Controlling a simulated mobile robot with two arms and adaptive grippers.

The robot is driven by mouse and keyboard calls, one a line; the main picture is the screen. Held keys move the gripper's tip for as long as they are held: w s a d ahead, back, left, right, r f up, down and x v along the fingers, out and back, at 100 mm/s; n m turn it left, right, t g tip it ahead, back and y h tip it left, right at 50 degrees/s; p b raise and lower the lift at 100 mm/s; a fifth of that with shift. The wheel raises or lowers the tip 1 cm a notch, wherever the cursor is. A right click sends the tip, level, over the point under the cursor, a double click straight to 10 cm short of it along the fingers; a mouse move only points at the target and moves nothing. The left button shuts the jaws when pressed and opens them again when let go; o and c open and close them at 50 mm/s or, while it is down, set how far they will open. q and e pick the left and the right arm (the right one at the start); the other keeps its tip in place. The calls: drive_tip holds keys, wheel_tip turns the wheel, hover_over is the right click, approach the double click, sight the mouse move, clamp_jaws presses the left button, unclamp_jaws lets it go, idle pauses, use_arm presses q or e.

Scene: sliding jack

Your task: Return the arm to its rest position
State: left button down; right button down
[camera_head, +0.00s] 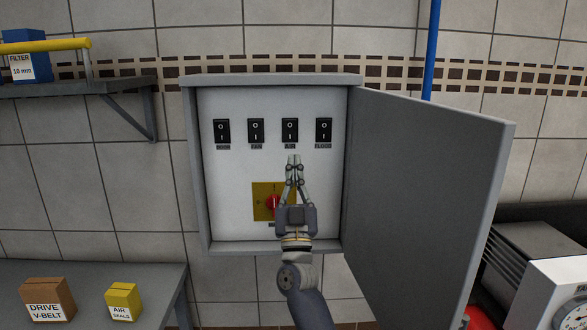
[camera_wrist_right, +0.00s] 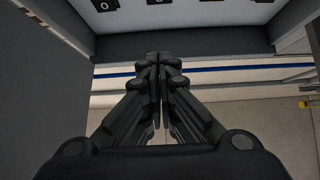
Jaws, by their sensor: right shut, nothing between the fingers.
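My right gripper (camera_head: 294,160) is in front of an open electrical cabinet (camera_head: 221,175). Its fingers point up toward the row of switches and are closed together with nothing between them. In the right wrist view the closed fingers (camera_wrist_right: 154,60) fill the middle of the picture. The gripper partly covers a red rotary knob (camera_head: 271,203) on a yellow plate (camera_head: 259,188). Several black rocker switches (camera_head: 256,131) sit in a row above the gripper, with labels under them. I cannot tell whether the fingertips touch the panel. My left gripper is in neither view.
The cabinet door (camera_head: 430,190) stands open to the right. A wall shelf (camera_head: 105,84) with a blue filter box (camera_head: 25,55) is at upper left. A lower bench (camera_head: 160,280) holds a brown box (camera_head: 47,300) and a yellow box (camera_head: 123,301). A machine (camera_head: 555,290) stands at lower right.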

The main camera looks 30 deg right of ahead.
drive_tip(key=w+a+f+n+g+y, duration=0.2)
drive_tip(key=a+f+y, duration=0.15)
drive_tip(key=f, duration=0.95)
drive_tip(key=w+a+f+n+g+y, duration=0.1)
drive_tip(key=w+a+f+n+y, duration=0.3)
drive_tip(key=f, duration=0.8)
drive_tip(key=s+a+f+n+g+y, duration=0.15)
drive_tip(key=f+y, duration=0.35)
drive_tip(key=f, duration=0.8)
drive_tip(key=s+a+f+g+y, duration=0.1)
drive_tip(key=s+a+f+g, duration=0.15)
drive_tip(key=f, duration=0.65)
drive_tip(key=s+a+f+g, duration=0.15)
drive_tip(key=s+f, duration=0.25)
drive_tip(key=f, duration=0.4)
drive_tip(key=s+a+f+n+g+y, duration=0.15)
drive_tip(key=s+f+g, duration=0.65)
drive_tip(key=s+f, duration=1.45)
drive_tip(key=s+f+g, duration=0.3)
drive_tip(key=s+f, duration=0.2)
drive_tip(key=s, duration=1)
drive_tip(key=s+a+f+g, duration=0.1)
drive_tip(key=s+f+g, duration=0.2)
drive_tip(key=s, duration=1.2)
wheel_tip(320, 180, down, 3)
drive_tip(key=shift+r+h, duration=0.2)
drive_tip(key=shift+h, duration=0.1)
